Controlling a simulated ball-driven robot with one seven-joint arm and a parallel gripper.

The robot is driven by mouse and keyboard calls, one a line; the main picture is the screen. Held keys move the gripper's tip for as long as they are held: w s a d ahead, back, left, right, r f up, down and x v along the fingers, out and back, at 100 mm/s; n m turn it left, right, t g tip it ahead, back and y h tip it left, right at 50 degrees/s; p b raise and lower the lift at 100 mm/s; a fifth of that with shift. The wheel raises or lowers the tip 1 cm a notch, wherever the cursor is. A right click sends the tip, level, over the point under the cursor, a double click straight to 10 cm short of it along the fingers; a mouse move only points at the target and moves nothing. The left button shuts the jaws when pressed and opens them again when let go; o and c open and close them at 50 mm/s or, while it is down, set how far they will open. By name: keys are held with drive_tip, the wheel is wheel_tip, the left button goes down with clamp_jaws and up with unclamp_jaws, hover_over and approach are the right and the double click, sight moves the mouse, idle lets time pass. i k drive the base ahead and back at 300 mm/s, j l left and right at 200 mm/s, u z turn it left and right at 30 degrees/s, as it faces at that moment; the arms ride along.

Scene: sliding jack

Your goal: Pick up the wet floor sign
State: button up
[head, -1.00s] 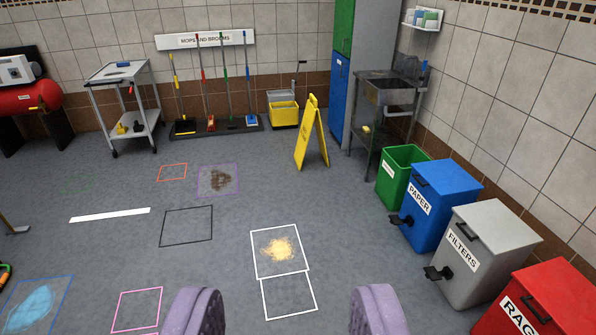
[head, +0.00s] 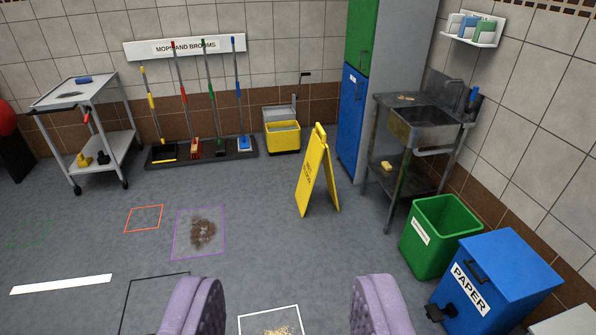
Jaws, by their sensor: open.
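The yellow wet floor sign (head: 311,178) stands upright on the grey floor in the head view, a little right of the middle, its two panels spread apart like a tent. It stands in front of the blue and green locker and left of the sink. My gripper (head: 288,305) is at the bottom of the view, with its two purple fingers wide apart and nothing between them. It is well short of the sign, with open floor between.
A metal sink stand (head: 408,150), a green bin (head: 440,237) and a blue paper bin (head: 495,285) stand on the right. A yellow mop bucket (head: 283,136) and a broom rack (head: 200,150) are behind. A grey cart (head: 85,125) is at left. Brown dirt (head: 203,233) marks the floor.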

sight(318, 150)
drive_tip(key=i, duration=3.45)
drive_tip(key=i+z, duration=0.15)
drive_tip(key=i, duration=0.55)
drive_tip(key=i+j, duration=0.2)
drive_tip(key=i, duration=0.45)
drive_tip(key=i+j+z, duration=0.1)
drive_tip(key=i, duration=0.6)
